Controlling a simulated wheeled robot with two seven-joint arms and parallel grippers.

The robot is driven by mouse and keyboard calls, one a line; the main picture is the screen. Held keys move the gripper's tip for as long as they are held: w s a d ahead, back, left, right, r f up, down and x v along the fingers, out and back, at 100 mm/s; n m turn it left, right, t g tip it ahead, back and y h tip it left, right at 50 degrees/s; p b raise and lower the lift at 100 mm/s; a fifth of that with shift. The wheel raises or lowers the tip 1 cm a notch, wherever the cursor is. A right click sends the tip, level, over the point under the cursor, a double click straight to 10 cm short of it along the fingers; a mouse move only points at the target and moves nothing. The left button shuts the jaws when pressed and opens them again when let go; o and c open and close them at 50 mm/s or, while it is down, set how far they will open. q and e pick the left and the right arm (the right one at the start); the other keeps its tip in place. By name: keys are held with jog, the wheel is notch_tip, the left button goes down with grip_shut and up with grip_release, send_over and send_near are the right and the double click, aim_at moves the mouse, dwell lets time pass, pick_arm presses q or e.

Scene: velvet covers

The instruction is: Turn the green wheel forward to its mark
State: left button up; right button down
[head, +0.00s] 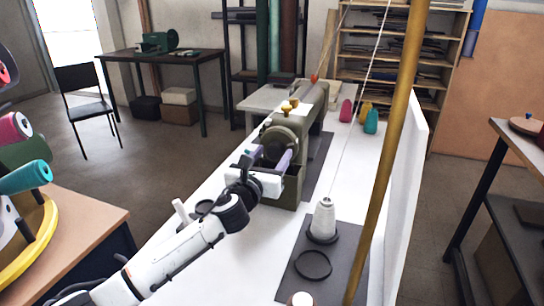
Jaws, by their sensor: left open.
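An olive-green machine (312,105) stands on the white table, its near end facing me. The dark wheel (279,141) is on that near end, partly hidden by my gripper. I cannot make out its mark. My left arm reaches in from the lower left. My left gripper (272,157) is open at the wheel, with one finger toward each side of its lower part. I cannot tell whether the fingers touch it. My right gripper is out of view.
A white thread cone (325,218) stands on a dark mat (297,273) beside a black ring (313,265). A brass pole (389,150) rises at the right front. Pink and teal (371,121) cones stand behind. The white table (219,262) is clear near my arm.

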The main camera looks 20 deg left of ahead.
pick_arm(q)
jog(key=c, duration=1)
jog(key=shift+c, duration=0.2)
jog(key=shift+n, duration=0.3)
jog(key=n, duration=0.4)
jog(key=shift+p, duration=0.4)
jog(key=n, duration=0.5)
jog(key=shift+n, duration=0.4)
jog(key=n, duration=0.5)
jog(key=shift+f+p, duration=0.1)
jog(key=shift+p, duration=0.2)
jog(key=shift+n, duration=2.5)
